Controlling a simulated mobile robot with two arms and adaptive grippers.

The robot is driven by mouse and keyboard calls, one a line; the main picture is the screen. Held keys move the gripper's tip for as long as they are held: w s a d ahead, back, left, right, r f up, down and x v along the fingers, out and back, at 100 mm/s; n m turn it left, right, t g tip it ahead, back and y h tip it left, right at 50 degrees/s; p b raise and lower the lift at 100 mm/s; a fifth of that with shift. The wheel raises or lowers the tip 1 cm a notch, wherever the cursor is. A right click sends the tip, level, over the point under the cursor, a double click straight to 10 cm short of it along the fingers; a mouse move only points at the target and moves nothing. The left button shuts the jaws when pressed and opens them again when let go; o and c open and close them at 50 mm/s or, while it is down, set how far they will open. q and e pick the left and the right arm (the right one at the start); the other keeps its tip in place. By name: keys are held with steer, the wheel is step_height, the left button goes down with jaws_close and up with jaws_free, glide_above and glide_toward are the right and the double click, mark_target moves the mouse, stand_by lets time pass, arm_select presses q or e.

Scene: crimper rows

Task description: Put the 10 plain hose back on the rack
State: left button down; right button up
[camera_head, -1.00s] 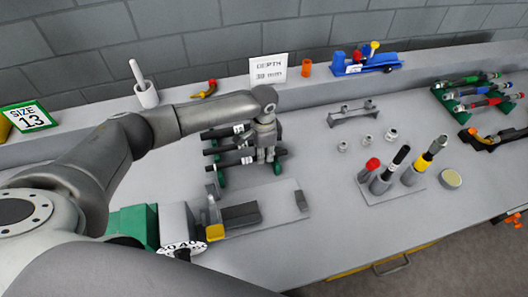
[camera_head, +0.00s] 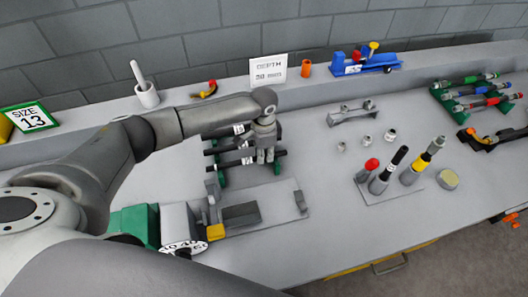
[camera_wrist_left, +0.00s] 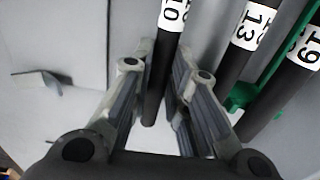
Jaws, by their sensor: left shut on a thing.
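The plain black hose labelled 10 (camera_wrist_left: 153,92) shows between the fingers of my left gripper (camera_wrist_left: 160,100) in the left wrist view. My left gripper is shut on it. The hoses labelled 13 (camera_wrist_left: 241,45) and 19 (camera_wrist_left: 295,85) lie side by side to its right, with green rack parts (camera_wrist_left: 243,96) by them. In the head view my left gripper (camera_head: 265,157) points down over the right part of the black hoses at the green rack (camera_head: 221,176). Whether the 10 hose rests fully in its slot I cannot tell. My right gripper is not in view.
A grey fixture plate (camera_head: 275,213) lies in front of the rack. A stand with upright tools (camera_head: 390,190) and small metal fittings (camera_head: 366,141) are to the right. A second hose rack (camera_head: 480,95) is at far right. A depth sign (camera_head: 268,69) stands behind.

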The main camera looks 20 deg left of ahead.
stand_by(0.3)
arm_select(q)
steer(key=c, duration=1.3)
jaws_free()
step_height(320, 180, up, 12)
steer(key=shift+f, duration=0.1)
